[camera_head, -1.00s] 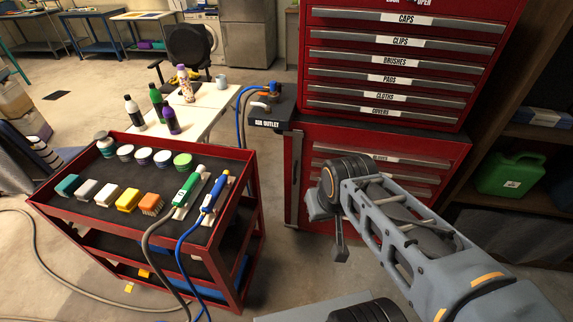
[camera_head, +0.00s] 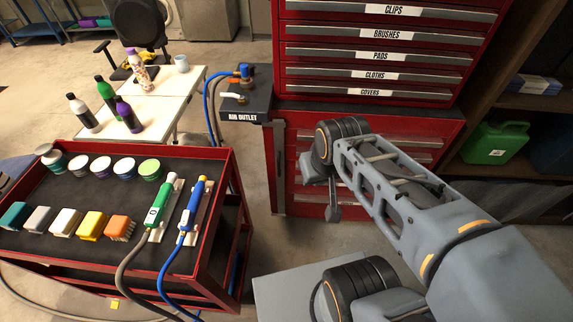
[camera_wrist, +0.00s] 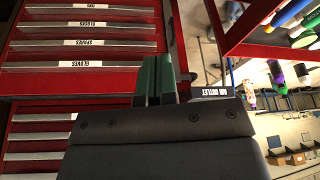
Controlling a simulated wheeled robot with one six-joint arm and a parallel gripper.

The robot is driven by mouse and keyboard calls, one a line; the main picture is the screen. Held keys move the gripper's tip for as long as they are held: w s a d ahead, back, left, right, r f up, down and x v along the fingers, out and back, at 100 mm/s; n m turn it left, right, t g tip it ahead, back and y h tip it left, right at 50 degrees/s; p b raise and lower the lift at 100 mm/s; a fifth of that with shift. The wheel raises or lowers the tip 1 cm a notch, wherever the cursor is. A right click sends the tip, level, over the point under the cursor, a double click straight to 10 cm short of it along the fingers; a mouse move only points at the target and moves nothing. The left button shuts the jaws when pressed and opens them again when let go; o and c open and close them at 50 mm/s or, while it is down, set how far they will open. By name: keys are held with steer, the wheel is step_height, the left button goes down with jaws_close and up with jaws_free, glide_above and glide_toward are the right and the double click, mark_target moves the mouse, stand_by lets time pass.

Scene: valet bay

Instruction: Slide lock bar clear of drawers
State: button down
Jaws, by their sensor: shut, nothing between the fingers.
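The grey lock bar (camera_head: 278,165) stands upright along the left edge of the lower red drawer cabinet (camera_head: 435,125). In the wrist view, which looks upside down, a grey upright strip that appears to be the lock bar (camera_wrist: 180,42) runs beside the labelled drawers (camera_wrist: 80,44). My gripper (camera_wrist: 155,80) shows there with its green fingers shut and empty. The fingers appear close to the strip; I cannot tell whether they touch it. In the head view my arm reaches in front of the lower drawers, hiding part of them, and the fingers are not clearly seen.
The air outlet box (camera_head: 246,106) with a blue hose sits left of the cabinet. A red cart (camera_head: 216,215) with brushes, jars and two hose tools stands left. A white table (camera_head: 150,100) with bottles is behind it. A shelf holds a green can (camera_head: 495,142) at right.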

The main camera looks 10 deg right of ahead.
steer(key=w+f+m+g+y+b, duration=0.15)
steer(key=w+f+y+b, duration=0.25)
steer(key=w+f+b, duration=0.4)
steer(key=w+f+m+g+y+b, duration=0.15)
steer(key=w+f+y+b, duration=0.25)
steer(key=f+b, duration=0.45)
steer(key=w+d+f+m+t+y+b, duration=0.1)
steer(key=w+d+f+t+y+b, duration=0.2)
steer(key=w+d+f, duration=0.3)
steer(key=w+d+f+m+t+y+b, duration=0.1)
steer(key=w+d+f+t+y+b, duration=0.3)
steer(key=f, duration=0.7)
steer(key=w+d+t+b, duration=0.1)
steer(key=w+d+b, duration=0.1)
steer(key=w, duration=0.1)
steer(key=shift+d+m+y, duration=0.3)
steer(key=shift+d+m, duration=0.05)
steer(key=shift+m, duration=0.05)
steer(key=shift+a+f, duration=0.1)
steer(key=b+x, duration=0.2)
steer(key=x, duration=1.2)
steer(key=shift+f, duration=0.15)
